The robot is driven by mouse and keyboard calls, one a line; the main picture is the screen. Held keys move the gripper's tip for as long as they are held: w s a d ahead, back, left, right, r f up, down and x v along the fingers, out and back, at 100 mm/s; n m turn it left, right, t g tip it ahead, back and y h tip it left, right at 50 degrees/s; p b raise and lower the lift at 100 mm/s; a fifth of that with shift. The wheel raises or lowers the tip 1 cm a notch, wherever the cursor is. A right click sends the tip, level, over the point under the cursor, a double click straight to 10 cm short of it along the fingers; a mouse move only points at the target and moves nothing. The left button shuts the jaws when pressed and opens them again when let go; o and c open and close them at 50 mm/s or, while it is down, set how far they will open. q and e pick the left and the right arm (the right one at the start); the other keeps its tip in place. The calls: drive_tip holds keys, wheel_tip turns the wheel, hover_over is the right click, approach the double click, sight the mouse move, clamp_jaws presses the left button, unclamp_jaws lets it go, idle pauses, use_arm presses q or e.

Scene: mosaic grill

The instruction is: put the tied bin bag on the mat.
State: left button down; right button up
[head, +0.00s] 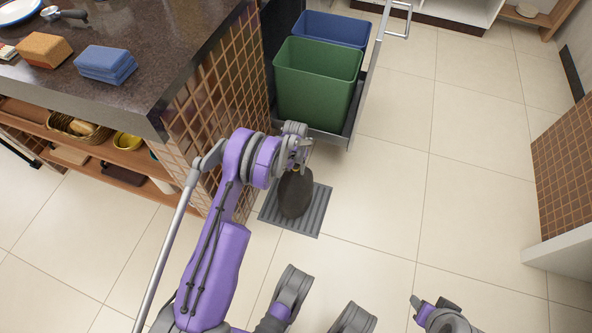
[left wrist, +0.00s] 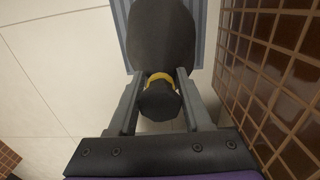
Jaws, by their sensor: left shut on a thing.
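The tied bin bag (head: 295,196) is dark, rounded and hangs upright with its neck up. In the left wrist view the bag (left wrist: 160,38) shows a yellow tie (left wrist: 160,78) around its neck. My left gripper (head: 297,166) is shut on the neck; its two fingers (left wrist: 160,100) lie on either side of it. The grey ribbed mat (head: 312,224) lies on the floor beside the tiled counter end. The bag is over the mat and hides part of it; I cannot tell whether its bottom touches.
A pulled-out drawer holds a green bin (head: 315,88) and a blue bin (head: 340,28) behind the mat. The brown-tiled counter end (head: 222,88) stands close on the left. Open tiled floor (head: 390,200) lies to the right.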

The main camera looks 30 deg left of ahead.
use_arm(q)
drive_tip(key=shift+f, duration=0.55)
drive_tip(key=shift+c, duration=1.7)
unclamp_jaws()
drive_tip(key=shift+f, duration=0.15)
